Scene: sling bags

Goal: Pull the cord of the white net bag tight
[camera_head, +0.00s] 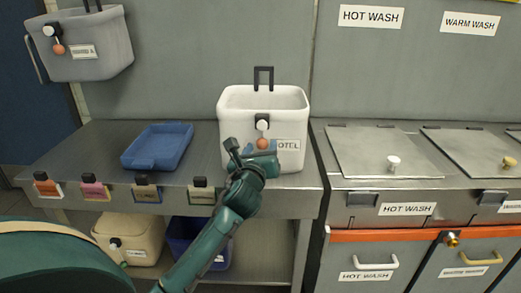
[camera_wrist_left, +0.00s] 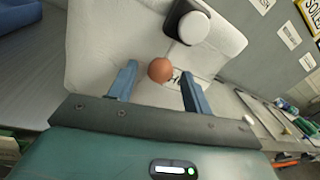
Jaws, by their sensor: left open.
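The white bag (camera_head: 234,111) stands upright on the metal bench, its black hook at the back rim and a label, partly hidden, ending in "OTEL" on its front. A white toggle (camera_head: 263,125) on a black mount and an orange ball (camera_head: 263,144) hang at its front; the cord itself is too small to make out. My left gripper (camera_head: 250,153) is open in front of the bag, just below the ball. In the left wrist view the orange ball (camera_wrist_left: 160,70) appears between the open fingers, with the white toggle (camera_wrist_left: 193,27) beyond; contact cannot be told. My right gripper is not in view.
A blue tray (camera_head: 157,146) lies on the bench left of the bag. A grey bag (camera_head: 95,45) hangs at upper left. Several tagged clips line the bench front. A beige bin (camera_head: 130,240) and dark blue bin (camera_head: 185,235) sit below. Lidded hot-wash units (camera_head: 380,150) stand right.

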